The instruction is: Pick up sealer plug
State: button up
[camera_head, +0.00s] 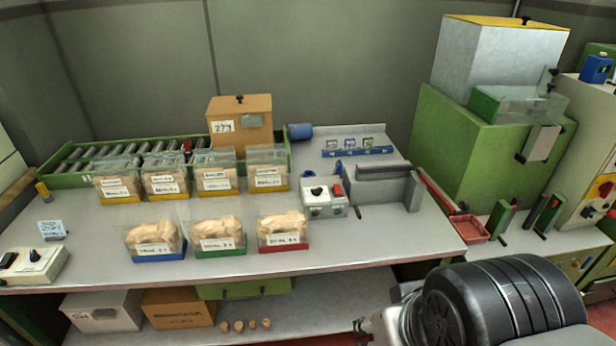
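No object here can be told for certain as the sealer plug. Several small tan cork-like pieces (246,325) stand in a row on the lower shelf, right of a brown box. Tan pieces also fill the clear-fronted bins on the bench, such as the blue-based bin (156,257), the green-based bin (219,252) and the red-based bin (283,246). My dark, thick arm link shows at the bottom right, in front of the bench's right end. My gripper's fingers cannot be made out.
The grey bench (105,276) carries a second bin row, a roller conveyor (60,168), an orange box (240,128), a control box with red button (323,200) and a clamp-like fixture (385,188). A green machine (480,150) stands right. The bench's front right is clear.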

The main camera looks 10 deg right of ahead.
aim_at(340, 171)
jog(key=i+z, duration=0.1)
jog(key=i, duration=0.4)
jog(key=i+j+z, duration=0.15)
jog(key=i, duration=0.3)
jog(key=i+j+z, duration=0.1)
jog(key=i, duration=0.4)
